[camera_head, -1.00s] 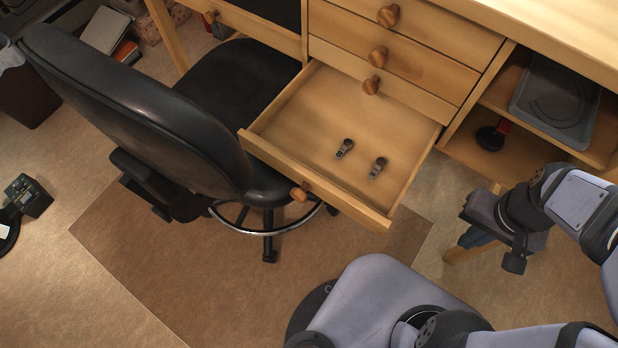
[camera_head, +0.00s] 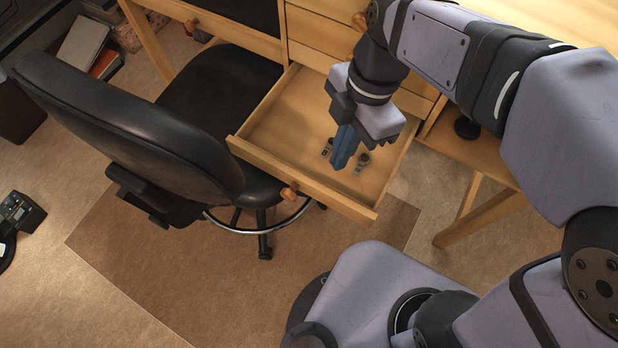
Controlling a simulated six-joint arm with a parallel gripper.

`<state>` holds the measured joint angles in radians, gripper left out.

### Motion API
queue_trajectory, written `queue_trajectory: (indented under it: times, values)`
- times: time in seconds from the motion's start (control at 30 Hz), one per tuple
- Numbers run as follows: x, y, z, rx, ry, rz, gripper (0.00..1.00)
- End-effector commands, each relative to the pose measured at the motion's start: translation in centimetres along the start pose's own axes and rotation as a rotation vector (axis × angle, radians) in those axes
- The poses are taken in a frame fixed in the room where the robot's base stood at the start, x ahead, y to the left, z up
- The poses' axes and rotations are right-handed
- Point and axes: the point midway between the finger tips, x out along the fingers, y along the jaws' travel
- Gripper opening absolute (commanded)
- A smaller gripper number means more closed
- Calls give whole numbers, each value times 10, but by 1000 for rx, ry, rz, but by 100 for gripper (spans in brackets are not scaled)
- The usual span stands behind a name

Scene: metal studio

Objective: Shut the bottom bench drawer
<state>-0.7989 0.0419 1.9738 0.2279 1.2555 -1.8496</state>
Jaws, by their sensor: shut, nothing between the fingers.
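The bottom bench drawer (camera_head: 262,128) is pulled out from the wooden bench (camera_head: 319,33). Its front panel has a round wooden knob (camera_head: 289,191) facing the chair and floor. Two small dark metal items, one at the left (camera_head: 327,148) and one at the right (camera_head: 363,162), lie on the drawer floor. My gripper (camera_head: 341,164) is shut and empty, its blue fingers pointing down over the open drawer, between the two items in the picture. I cannot tell how far above the drawer floor the fingertips are. My arm hides the back right of the drawer and part of the upper drawers.
A black office chair (camera_head: 125,125) stands left of the drawer, its seat close to the drawer's left front corner. A bench shelf (camera_head: 470,152) is at the right. The floor mat (camera_head: 150,262) in front of the drawer is mostly clear.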

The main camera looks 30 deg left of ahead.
Motion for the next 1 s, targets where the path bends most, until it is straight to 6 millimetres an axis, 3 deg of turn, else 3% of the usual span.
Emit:
queue_trajectory:
  times: [0.1,0.3,0.67,1.0]
  values:
    - [-6,1,-37,-272,31,-45,0]
    - [-12,-3,-69,-525,69,-85,0]
    - [-6,-5,-74,-570,77,-92,0]
    - [42,-11,-76,-568,78,-95,0]
